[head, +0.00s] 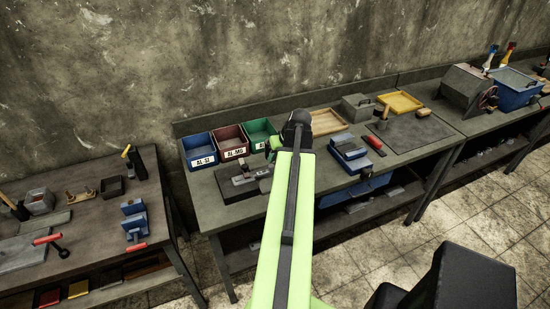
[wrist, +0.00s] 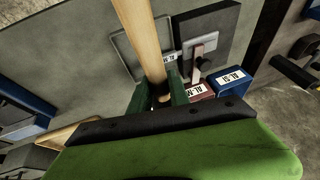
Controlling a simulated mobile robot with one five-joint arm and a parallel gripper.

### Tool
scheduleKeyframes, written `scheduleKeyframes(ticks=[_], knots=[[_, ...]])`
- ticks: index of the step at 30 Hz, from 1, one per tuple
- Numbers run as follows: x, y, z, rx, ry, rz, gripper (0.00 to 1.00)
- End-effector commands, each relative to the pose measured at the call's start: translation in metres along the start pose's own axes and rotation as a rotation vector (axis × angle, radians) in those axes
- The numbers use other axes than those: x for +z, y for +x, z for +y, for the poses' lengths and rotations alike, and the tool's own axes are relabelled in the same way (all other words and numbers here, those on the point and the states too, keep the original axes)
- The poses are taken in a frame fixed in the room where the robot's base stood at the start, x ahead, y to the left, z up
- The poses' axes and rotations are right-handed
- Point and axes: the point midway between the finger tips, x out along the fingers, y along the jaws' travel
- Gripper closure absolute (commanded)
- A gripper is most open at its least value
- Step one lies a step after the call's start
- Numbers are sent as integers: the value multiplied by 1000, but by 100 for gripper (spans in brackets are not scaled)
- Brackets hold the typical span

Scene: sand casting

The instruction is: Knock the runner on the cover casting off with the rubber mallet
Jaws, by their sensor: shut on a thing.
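My gripper (wrist: 162,95) has its green fingers shut around a pale wooden handle (wrist: 146,45) in the wrist view, which fits the rubber mallet. The handle runs up out of the picture, and its head is not visible. In the head view my own arm hides most of the gripper and handle. A grey piece that looks like the cover casting (head: 243,180) lies on a dark pad left of my arm on the middle bench. In the wrist view, a pale and dark piece (wrist: 201,55) shows on the dark pad, apart from the handle. I cannot clearly make out the runner.
Blue (head: 198,150), red (head: 231,142) and green (head: 258,134) bins stand along the back of the bench. A blue vise (head: 348,152) and a wooden tray (head: 327,122) are right of my arm. The left bench (head: 90,240) holds several tools.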

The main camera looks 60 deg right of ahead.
Motion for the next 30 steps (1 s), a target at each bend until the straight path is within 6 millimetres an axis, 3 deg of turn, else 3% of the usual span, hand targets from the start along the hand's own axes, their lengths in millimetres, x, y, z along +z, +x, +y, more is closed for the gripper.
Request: scheduleKeyframes(ticks=[3,6,7,17,30], knots=[[15,36,8,0,0,0,100],[21,52,11,0,0,0,100],[18,43,9,0,0,0,100],[12,31,6,0,-1,0,100],[-17,-40,-9,-1,-1,0,100]])
